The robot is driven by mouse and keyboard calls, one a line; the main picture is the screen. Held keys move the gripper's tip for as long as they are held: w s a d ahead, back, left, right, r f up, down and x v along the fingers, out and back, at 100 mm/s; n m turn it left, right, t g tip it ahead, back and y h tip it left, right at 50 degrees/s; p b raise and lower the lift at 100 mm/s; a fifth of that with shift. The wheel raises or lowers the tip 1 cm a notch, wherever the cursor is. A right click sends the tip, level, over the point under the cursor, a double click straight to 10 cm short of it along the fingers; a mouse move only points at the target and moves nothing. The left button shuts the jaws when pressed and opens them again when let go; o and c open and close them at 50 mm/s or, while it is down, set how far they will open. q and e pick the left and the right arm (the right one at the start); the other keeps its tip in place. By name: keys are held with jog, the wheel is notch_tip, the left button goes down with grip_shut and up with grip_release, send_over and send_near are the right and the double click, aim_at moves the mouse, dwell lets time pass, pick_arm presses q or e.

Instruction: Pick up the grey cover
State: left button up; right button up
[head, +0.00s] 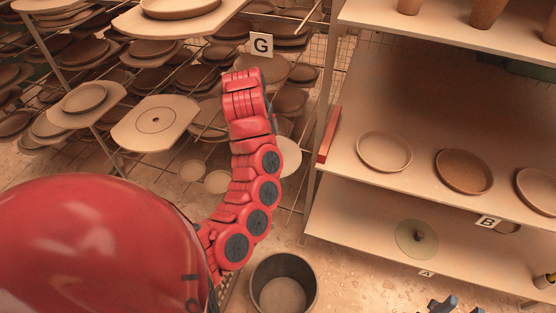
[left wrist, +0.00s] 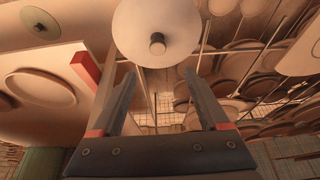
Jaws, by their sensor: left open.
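A round grey cover (head: 417,239) with a small knob lies on the lower shelf at the right in the head view. A similar grey disc with a knob (left wrist: 40,22) shows at the top left of the left wrist view. A paler round disc with a dark knob (left wrist: 155,45) is nearer, just beyond my left fingertips, apart from them. My left gripper (left wrist: 158,82) is open with nothing between its fingers; in the head view my red arm hides it. Only dark parts of my right gripper (head: 445,304) show at the bottom edge, cut off by the frame.
A dark bucket (head: 283,291) stands on the floor by my left arm. Racks with many plates fill the left; a board with a disc (head: 138,140) juts out. The upper shelf (head: 410,118) holds dishes. A red bar (head: 328,135) stands at its left edge.

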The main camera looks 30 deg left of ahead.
aim_at(291, 152)
pick_arm(q)
jog(key=b+x, duration=0.2)
jog(key=x, duration=0.9)
jog(key=shift+w+a, duration=0.1)
jog(key=shift+w, duration=0.05)
jog(key=shift+w+f, duration=0.15)
jog(key=shift+f, duration=0.2)
jog(key=shift+w+f+p, duration=0.15)
jog(key=shift+f+p, duration=0.15)
jog(key=shift+f, duration=0.15)
jog(key=p+x, duration=0.1)
jog(key=x, duration=0.1)
jog(key=shift+d+f, duration=0.25)
jog(key=shift+f, duration=0.15)
jog(key=shift+x, duration=0.85)
jog(key=shift+w, duration=0.1)
grip_shut()
